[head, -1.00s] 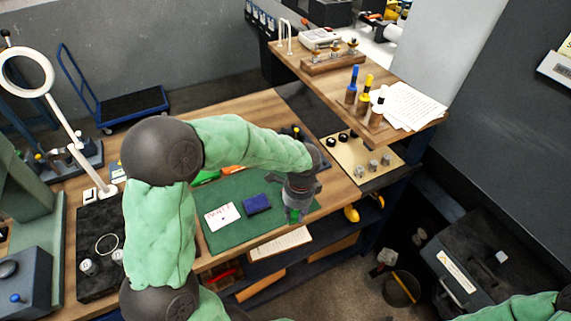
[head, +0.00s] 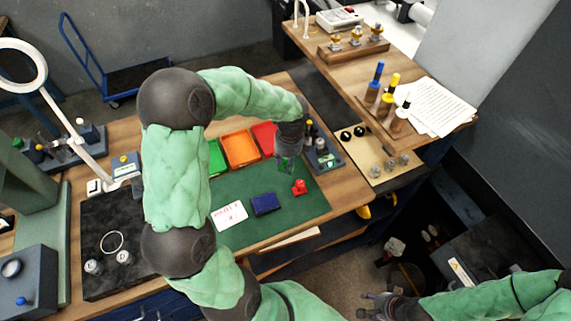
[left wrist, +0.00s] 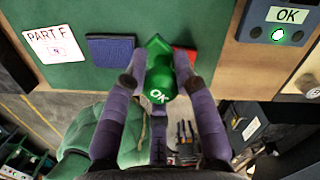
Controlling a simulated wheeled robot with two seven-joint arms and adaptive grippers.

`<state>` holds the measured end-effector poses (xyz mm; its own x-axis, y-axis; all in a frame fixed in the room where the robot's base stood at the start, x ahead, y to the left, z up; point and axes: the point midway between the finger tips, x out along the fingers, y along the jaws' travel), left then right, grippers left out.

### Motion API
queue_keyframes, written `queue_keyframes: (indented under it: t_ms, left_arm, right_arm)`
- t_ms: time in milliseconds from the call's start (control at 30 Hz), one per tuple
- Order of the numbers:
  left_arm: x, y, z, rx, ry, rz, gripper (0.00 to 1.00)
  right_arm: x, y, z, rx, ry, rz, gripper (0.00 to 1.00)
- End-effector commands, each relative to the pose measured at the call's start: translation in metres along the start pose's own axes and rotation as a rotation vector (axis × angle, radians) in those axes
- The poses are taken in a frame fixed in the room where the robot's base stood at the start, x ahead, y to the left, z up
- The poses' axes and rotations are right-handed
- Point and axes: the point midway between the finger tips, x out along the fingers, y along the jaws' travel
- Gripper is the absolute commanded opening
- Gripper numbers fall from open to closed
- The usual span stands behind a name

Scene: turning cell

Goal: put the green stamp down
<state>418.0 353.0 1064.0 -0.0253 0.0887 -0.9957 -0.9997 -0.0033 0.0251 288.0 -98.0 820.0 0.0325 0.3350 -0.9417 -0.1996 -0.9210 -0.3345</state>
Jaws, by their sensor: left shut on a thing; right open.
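My left gripper (head: 287,164) is shut on the green stamp (left wrist: 158,82), whose round top reads OK in the left wrist view. In the head view the stamp is mostly hidden by the fingers, over the back right part of the green mat (head: 285,223). I cannot tell whether its base touches the mat. A red stamp (head: 300,187) stands on the mat just in front of the gripper. A dark blue pad (head: 264,203) and a white card (head: 229,215) lie to its left. My right gripper (head: 376,306) is open and empty at the bottom, away from the bench.
Green (head: 216,157), orange (head: 241,149) and red (head: 265,138) trays line the mat's back edge. The mat's front right is clear.

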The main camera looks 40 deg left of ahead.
Motion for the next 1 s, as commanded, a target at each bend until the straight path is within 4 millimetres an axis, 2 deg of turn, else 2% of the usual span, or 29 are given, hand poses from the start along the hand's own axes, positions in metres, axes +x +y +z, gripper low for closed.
queue_keyframes:
  t_ms: [100, 300, 567, 800, 1000]
  left_arm:
    - [0.022, -0.015, 0.01, -0.001, 0.001, 0.004, 0.07]
    - [0.048, -0.033, 0.022, -0.001, 0.001, 0.002, 0.07]
    - [0.06, -0.041, 0.028, -0.001, 0.0, 0.0, 0.07]
    - [0.091, -0.044, 0.026, 0.0, 0.002, 0.002, 0.07]
    - [0.094, -0.044, 0.026, 0.0, 0.001, -0.001, 0.07]
  right_arm:
    - [0.003, 0.001, 0.0, 0.0, 0.0, 0.0, 0.45]
    - [0.006, 0.002, 0.0, 0.0, 0.0, 0.0, 0.45]
    - [0.007, 0.003, 0.0, 0.0, 0.0, 0.0, 0.45]
    - [0.012, 0.004, -0.001, 0.0, 0.0, 0.0, 0.45]
    - [0.011, 0.004, -0.001, 0.0, 0.0, 0.0, 0.45]
